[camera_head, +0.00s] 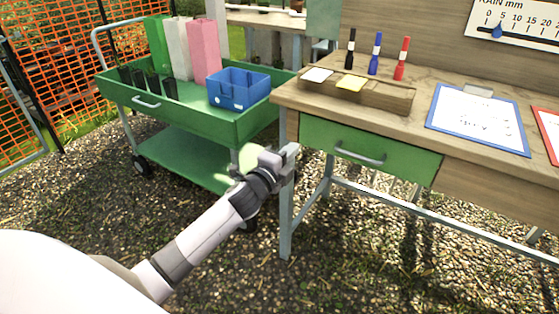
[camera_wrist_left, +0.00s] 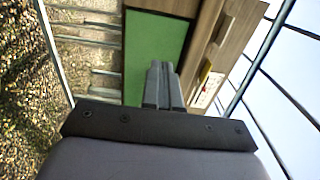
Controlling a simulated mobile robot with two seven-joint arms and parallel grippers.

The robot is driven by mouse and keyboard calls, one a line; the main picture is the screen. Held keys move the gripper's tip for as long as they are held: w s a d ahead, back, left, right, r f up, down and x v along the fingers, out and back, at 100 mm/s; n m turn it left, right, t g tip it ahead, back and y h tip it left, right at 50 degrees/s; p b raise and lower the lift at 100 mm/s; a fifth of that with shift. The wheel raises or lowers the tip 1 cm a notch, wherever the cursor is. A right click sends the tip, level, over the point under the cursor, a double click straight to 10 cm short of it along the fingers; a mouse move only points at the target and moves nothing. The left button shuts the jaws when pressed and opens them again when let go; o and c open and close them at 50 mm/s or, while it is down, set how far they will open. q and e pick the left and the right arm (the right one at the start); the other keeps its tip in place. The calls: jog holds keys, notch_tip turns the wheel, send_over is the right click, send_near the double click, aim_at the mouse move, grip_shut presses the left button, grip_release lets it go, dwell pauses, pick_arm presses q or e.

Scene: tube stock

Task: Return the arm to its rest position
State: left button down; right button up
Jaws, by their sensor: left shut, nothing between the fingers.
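My left arm reaches in from the lower left in the head view. Its gripper (camera_head: 290,153) is beside the left front leg of the wooden workbench (camera_head: 440,93), left of the green drawer (camera_head: 372,148). In the left wrist view the left gripper (camera_wrist_left: 161,85) has its fingers together with nothing between them. The green drawer front (camera_wrist_left: 152,50) shows beyond the fingertips. I cannot tell whether the gripper touches the bench. My right gripper is in neither view.
A green cart (camera_head: 190,117) stands at the left with a blue crate (camera_head: 238,88), paper bags (camera_head: 204,45) and small dark pots. On the bench are a wooden organizer (camera_head: 385,96), several markers and a clipboard (camera_head: 478,118). Gravel ground (camera_head: 330,270) is open in front.

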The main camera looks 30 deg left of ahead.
pick_arm(q)
jog(key=shift+s+a, duration=0.1)
jog(key=shift+s, duration=2.2)
jog(key=s+d+f+n+g+h, duration=0.1)
jog(key=s+d+f+n+g, duration=0.35)
jog(key=s+f+n, duration=0.65)
jog(key=s+d+f+n+g+h, duration=0.1)
jog(key=s+d+f+n+g, duration=0.35)
jog(key=s, duration=1.05)
notch_tip(320, 180, up, 9)
jog(key=s+t+p, duration=0.1)
jog(key=p, duration=1.3)
jog(key=shift+a, duration=0.3)
jog(key=shift+s+n, duration=0.1)
jog(key=shift+n, duration=0.15)
